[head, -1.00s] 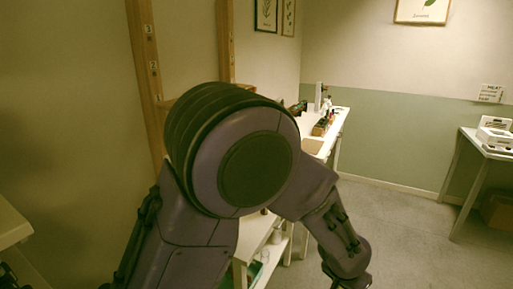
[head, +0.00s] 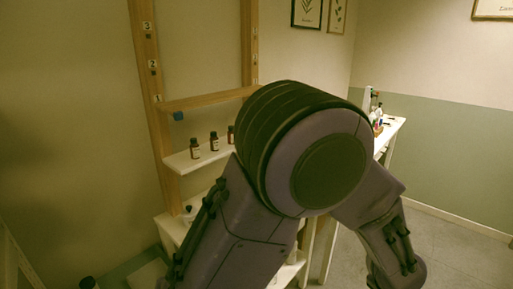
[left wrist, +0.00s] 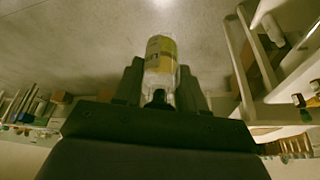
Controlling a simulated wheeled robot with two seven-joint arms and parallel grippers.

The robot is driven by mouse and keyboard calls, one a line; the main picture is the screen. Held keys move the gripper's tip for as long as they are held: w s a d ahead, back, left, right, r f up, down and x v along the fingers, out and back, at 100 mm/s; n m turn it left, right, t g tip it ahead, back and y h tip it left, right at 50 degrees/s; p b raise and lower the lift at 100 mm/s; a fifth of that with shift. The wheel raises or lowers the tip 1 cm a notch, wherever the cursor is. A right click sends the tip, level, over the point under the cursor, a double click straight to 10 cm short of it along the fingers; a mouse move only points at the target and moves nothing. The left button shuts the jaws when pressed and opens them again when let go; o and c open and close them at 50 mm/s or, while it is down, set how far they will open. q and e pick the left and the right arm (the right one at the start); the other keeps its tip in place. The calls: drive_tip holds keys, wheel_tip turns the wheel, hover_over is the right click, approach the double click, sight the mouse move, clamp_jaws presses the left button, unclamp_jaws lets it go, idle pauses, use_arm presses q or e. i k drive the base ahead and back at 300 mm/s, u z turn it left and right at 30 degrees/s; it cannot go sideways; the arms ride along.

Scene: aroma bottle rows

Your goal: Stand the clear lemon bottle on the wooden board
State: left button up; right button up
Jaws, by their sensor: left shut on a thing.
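The clear lemon bottle (left wrist: 161,62), with a yellow label, shows in the left wrist view. My left gripper (left wrist: 160,88) is shut on it, with one dark finger on each side. The bottle's dark neck end (left wrist: 159,98) is toward the palm and its clear end points away over the grey floor. In the head view my own arm fills the middle and hides the left gripper and bottle. I cannot make out the wooden board in the frames of now. My right gripper is not in view.
In the head view, a white shelf (head: 200,159) in a wooden frame (head: 150,75) bears several brown bottles (head: 214,141). A white table (head: 394,125) with small bottles stands at the back, partly behind my arm. Open floor (head: 450,255) lies right.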

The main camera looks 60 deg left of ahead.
sight(230, 95)
drive_tip(key=u, duration=0.45)
drive_tip(key=i, duration=1.45)
drive_tip(key=u, duration=1.5)
drive_tip(key=i, duration=0.95)
drive_tip(key=u, duration=0.9)
